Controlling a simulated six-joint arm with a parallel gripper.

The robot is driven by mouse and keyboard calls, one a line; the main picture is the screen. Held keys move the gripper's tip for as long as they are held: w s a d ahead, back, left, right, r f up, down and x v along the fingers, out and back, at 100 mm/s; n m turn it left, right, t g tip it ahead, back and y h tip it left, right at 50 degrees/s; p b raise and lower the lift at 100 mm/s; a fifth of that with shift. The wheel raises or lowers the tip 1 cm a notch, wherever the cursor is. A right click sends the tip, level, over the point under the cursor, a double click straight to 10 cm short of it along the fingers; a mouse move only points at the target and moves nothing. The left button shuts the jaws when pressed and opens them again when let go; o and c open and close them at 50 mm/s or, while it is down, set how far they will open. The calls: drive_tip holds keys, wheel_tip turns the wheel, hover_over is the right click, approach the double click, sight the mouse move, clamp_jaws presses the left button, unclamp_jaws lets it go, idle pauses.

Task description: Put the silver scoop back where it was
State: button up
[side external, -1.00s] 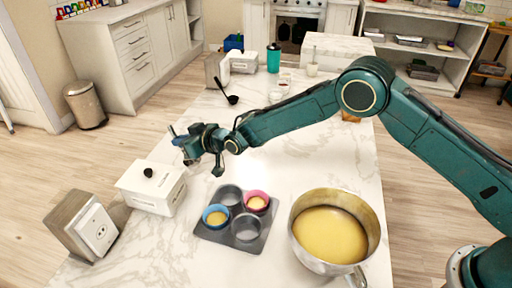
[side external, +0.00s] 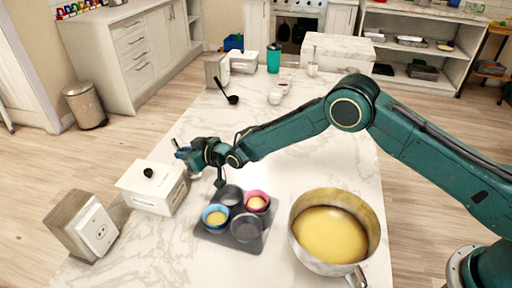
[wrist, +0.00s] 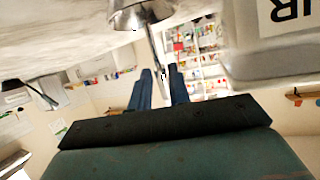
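My gripper (side external: 181,149) is low over the counter, beside the far right side of the white lidded canister (side external: 150,190). The canister with large black letters (wrist: 265,50) is at the upper right of the wrist view. The scoop is hard to make out in the side view.
A muffin tray (side external: 243,231) with coloured cups lies just nearer than my gripper. A pot of yellow batter (side external: 330,235) stands to its right. An outlet box (side external: 98,228) is beside the canister. A black ladle (side external: 232,99) lies farther back.

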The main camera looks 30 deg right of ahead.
drive_tip(key=shift+o, duration=1.4)
drive_tip(key=shift+r, duration=0.15)
drive_tip(key=v, duration=1.2)
